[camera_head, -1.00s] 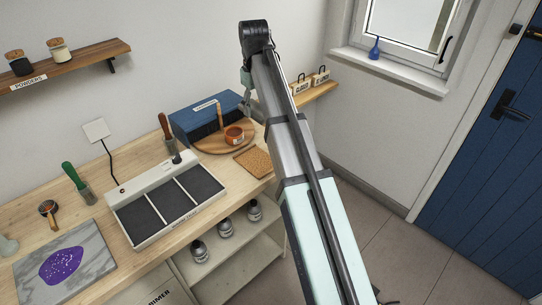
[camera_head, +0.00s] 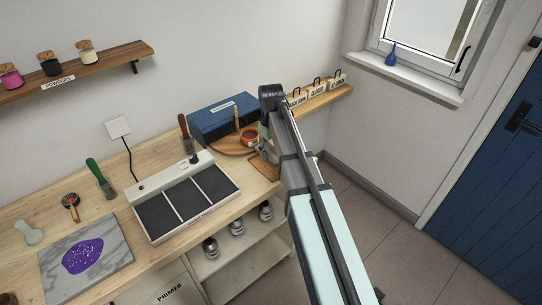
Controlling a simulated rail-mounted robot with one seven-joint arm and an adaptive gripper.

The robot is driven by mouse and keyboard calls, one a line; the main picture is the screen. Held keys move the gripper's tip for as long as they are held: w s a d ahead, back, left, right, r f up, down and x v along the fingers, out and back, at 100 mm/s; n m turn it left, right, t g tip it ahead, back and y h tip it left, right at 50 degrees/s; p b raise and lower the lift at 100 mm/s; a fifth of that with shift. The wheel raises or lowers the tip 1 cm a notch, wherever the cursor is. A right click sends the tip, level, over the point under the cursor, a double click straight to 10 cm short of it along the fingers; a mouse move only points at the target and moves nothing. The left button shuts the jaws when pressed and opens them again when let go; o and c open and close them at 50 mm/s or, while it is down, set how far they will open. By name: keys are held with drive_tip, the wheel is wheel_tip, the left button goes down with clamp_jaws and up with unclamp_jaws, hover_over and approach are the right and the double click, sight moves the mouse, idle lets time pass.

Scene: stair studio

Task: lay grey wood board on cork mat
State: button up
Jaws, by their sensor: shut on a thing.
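The cork mat (camera_head: 259,167) lies near the right end of the wooden bench, in front of the round wooden board. My arm covers much of it. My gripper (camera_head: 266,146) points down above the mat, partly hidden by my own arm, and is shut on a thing. A small greyish shape shows at its fingers; I take this for the grey wood board, but its outline is too small and too covered to make out. Whether it touches the mat cannot be told.
A round wooden board (camera_head: 226,148) with a copper pot (camera_head: 249,137) stands close left of my gripper. A blue box (camera_head: 222,117) is behind, and a white tray unit (camera_head: 185,203) is to the left.

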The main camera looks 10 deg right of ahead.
sight(271, 152)
drive_tip(key=shift+f+p, duration=0.45)
drive_tip(key=shift+f, duration=1.55)
drive_tip(key=shift+f, duration=0.2)
drive_tip(key=o, duration=1.2)
drive_tip(key=shift+r, duration=0.1)
wheel_tip(271, 152, up, 12)
drive_tip(key=b, duration=0.2)
drive_tip(key=shift+r+b, duration=0.15)
drive_tip(key=shift+b, duration=0.2)
